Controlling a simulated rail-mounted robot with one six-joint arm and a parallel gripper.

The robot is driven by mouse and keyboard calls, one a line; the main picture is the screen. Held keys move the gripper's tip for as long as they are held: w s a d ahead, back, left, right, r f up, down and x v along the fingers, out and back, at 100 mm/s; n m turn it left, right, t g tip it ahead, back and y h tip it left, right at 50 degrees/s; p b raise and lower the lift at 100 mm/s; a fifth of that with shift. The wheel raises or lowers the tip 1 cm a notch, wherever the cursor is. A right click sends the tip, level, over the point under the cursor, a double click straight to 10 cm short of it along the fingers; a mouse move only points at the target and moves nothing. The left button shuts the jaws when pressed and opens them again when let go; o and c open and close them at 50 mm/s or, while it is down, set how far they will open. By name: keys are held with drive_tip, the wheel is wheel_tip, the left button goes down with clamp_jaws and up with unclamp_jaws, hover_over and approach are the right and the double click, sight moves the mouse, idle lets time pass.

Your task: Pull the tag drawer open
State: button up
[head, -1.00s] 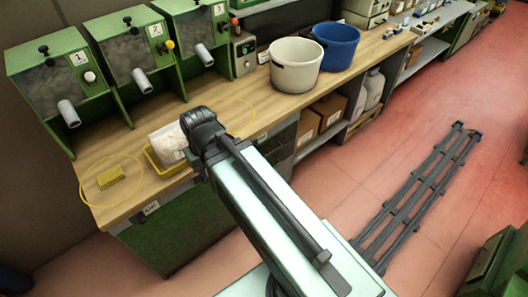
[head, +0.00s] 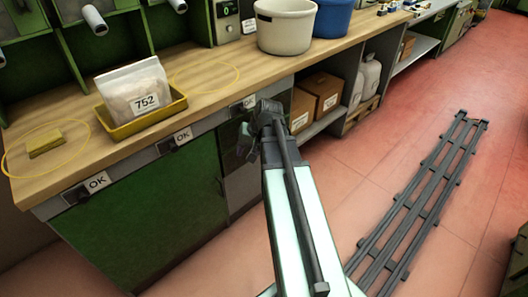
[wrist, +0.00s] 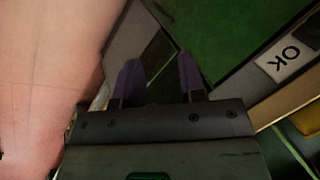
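I cannot tell for sure which front is the tag drawer. My gripper (head: 245,143) is in front of the bench, just below the right label, and partly hides the grey front there. In the wrist view its two purple-grey fingers (wrist: 160,82) are apart with nothing held between them. A dark bar-like part (wrist: 158,50) shows beyond the gap; contact is not clear.
A yellow tray (head: 145,122) with a white bag marked 752 (head: 133,90) and a yellow block (head: 44,142) sit on the bench (head: 215,85). A green cabinet front (head: 150,215) is below. Cardboard boxes (head: 321,92) stand on the right shelf. The red floor is open, with a dark rail track (head: 425,195).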

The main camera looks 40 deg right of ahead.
drive_tip(key=w+d+f+m+t+b, duration=0.3)
drive_tip(key=d+f+t+b, duration=0.1)
drive_tip(key=d+f+b, duration=0.45)
drive_tip(key=w+d+f+m+t+b, duration=0.3)
drive_tip(key=d+f+b, duration=0.5)
drive_tip(key=d+b, duration=0.2)
drive_tip(key=w+d+r+m+t+h+p, duration=0.1)
drive_tip(key=w+d+r+m+t+h, duration=0.15)
drive_tip(key=d+r+m+t, duration=0.35)
drive_tip(key=w, duration=0.3)
drive_tip(key=w+a+n+b, duration=0.1)
drive_tip(key=w, duration=0.3)
drive_tip(key=w+a+f+n+g+y+b, duration=0.1)
drive_tip(key=w, duration=0.3)
drive_tip(key=shift+w+f, duration=0.1)
drive_tip(key=shift+w, duration=0.1)
drive_tip(key=shift+c, duration=0.3)
clamp_jaws()
